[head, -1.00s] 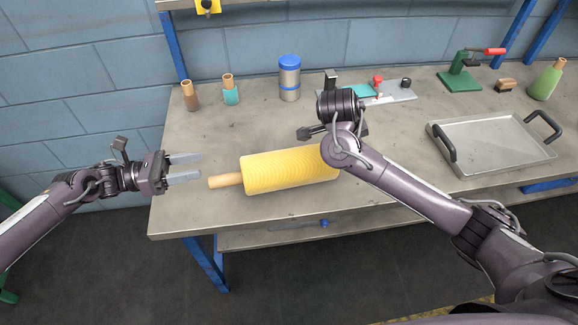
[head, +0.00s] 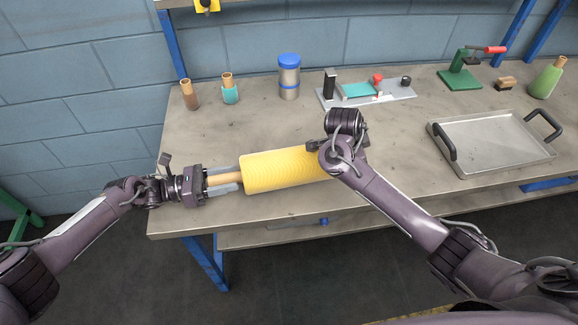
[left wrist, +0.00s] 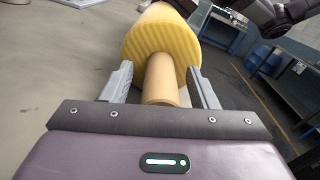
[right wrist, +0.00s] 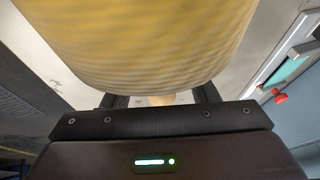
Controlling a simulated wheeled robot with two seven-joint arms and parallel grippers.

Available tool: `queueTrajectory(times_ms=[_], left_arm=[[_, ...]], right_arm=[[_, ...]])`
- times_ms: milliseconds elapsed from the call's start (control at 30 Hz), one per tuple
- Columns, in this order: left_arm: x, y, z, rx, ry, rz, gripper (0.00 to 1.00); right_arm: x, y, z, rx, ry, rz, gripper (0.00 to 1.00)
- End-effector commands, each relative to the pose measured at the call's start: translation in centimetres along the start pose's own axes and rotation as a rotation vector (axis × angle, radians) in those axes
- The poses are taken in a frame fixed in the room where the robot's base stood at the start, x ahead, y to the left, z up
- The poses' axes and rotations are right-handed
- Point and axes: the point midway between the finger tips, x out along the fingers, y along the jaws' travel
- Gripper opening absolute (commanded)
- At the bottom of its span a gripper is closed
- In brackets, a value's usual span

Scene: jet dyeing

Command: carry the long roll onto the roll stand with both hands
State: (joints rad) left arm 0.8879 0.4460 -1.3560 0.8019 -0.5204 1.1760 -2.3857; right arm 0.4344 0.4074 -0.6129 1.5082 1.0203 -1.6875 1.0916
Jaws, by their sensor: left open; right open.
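The long roll (head: 282,171) is yellow, with a wooden core end sticking out on its left. It lies on the table near the front edge. My left gripper (head: 224,180) is open, its two fingers on either side of the left core end (left wrist: 160,80), with gaps visible in the left wrist view. My right gripper (right wrist: 160,98) is open at the roll's right end; the yellow roll fills the top of the right wrist view and a bit of core shows between the fingers. In the head view my right arm hides that end. I cannot make out a roll stand.
A metal tray (head: 490,146) with black handles lies at the right. Behind are a blue-lidded canister (head: 289,78), a brown spool (head: 189,95), a teal spool (head: 229,90), a grey plate fixture (head: 385,94) and a green press (head: 460,80). The table's left front is clear.

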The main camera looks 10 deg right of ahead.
Motion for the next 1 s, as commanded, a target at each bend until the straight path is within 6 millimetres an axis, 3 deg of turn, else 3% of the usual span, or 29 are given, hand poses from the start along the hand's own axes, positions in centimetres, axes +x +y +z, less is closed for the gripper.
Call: queueTrajectory(times_ms=[367, 767, 1000], left_arm=[[0.37, 0.00, -0.03, -0.001, 0.001, 0.001, 0.52], [0.35, 0.01, -0.02, -0.001, 0.001, 0.001, 0.00], [0.34, 0.02, -0.02, 0.000, 0.001, 0.001, 0.00]], right_arm=[[0.20, 0.02, 0.01, 0.000, 0.000, 0.000, 0.52], [0.17, 0.00, 0.00, 0.000, 0.000, 0.000, 0.00], [0.16, -0.01, -0.01, 0.000, 0.000, 0.000, 0.00]])
